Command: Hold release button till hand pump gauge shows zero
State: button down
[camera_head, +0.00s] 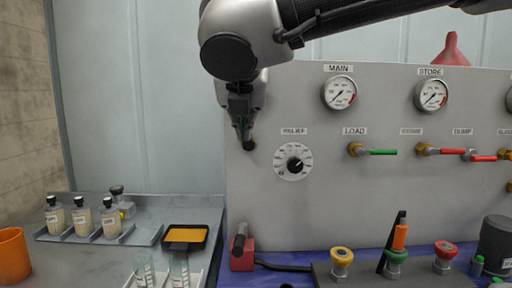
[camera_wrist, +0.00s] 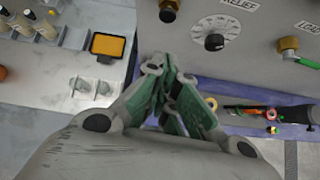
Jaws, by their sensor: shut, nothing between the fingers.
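My gripper (camera_head: 243,128) is shut and empty, pointing down in front of the grey panel's left part. Its closed green fingers also show in the wrist view (camera_wrist: 168,65). A dark knob with a brass collar (camera_wrist: 168,10) is on the panel near the fingertips; contact cannot be told. MAIN (camera_head: 340,92) and STORE (camera_head: 433,94) gauges are on the panel; their readings are too small to tell. Yellow (camera_head: 341,257), green (camera_head: 396,258) and red (camera_head: 445,250) buttons top a grey box. No label shows which is the release button or which gauge is the hand pump's.
The RELIEF dial (camera_head: 294,164) and LOAD valve's green handle (camera_head: 382,152) stick out from the panel. A red block with a dark lever (camera_head: 242,256) stands at its foot. Bottles (camera_head: 83,218), a yellow-filled tray (camera_head: 186,236) and an orange cup (camera_head: 13,252) are at left.

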jog(key=shift+d+n, duration=0.1)
jog(key=shift+n, duration=0.5)
send_near(248, 149)
notch_tip(248, 149, down, 6)
jog(key=w, duration=0.2)
jog(key=shift+w+r, duration=0.2)
jog(key=shift+w, duration=0.4)
jog(key=shift+w+r, duration=0.2)
jog(key=shift+w, duration=0.65)
jog(key=shift+d, duration=0.1)
